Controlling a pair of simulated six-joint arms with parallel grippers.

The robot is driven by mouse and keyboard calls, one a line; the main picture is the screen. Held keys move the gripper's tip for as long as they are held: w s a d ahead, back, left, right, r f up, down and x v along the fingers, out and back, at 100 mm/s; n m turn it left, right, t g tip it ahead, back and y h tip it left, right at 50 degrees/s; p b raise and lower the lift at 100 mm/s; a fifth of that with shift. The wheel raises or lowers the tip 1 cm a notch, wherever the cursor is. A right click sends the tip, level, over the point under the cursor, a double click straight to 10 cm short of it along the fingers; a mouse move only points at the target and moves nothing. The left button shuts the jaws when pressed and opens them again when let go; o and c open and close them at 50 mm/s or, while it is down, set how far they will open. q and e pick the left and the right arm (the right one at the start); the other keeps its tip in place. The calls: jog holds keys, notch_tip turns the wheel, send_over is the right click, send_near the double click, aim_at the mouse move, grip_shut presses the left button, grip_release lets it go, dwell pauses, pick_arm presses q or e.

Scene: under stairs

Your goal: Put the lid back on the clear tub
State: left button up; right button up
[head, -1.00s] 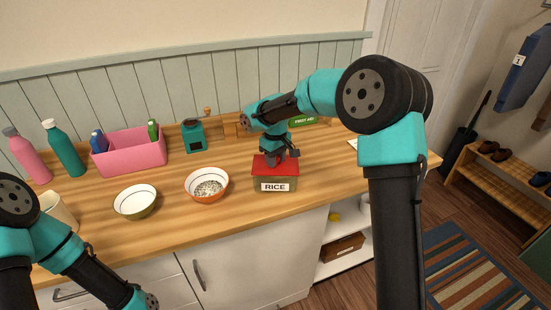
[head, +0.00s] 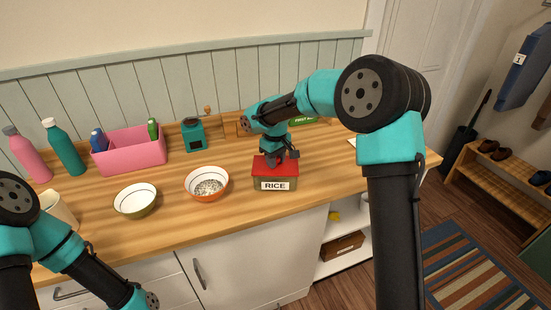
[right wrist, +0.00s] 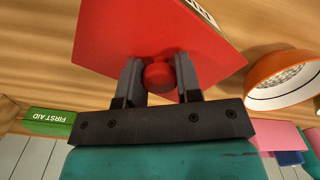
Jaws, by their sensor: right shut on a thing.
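The tub (head: 274,184) with the white RICE label stands on the wooden counter near its front edge. The red lid (head: 264,168) is on top of the tub; I cannot tell whether it is fully seated. My right gripper (head: 281,157) is above the lid. In the right wrist view, the right gripper (right wrist: 159,75) is shut on the round red knob of the lid (right wrist: 120,35). My left arm shows at the lower left of the head view, but its gripper is out of the picture.
A pink bin (head: 135,160), a teal grinder (head: 194,136) and a green first aid box (head: 302,121) stand at the back. Bottles stand far left.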

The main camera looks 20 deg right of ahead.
jog(key=shift+f, duration=0.25)
jog(key=o, duration=1.1)
jog(key=shift+o, duration=0.3)
jog(key=o, duration=0.4)
jog(key=shift+r, duration=3)
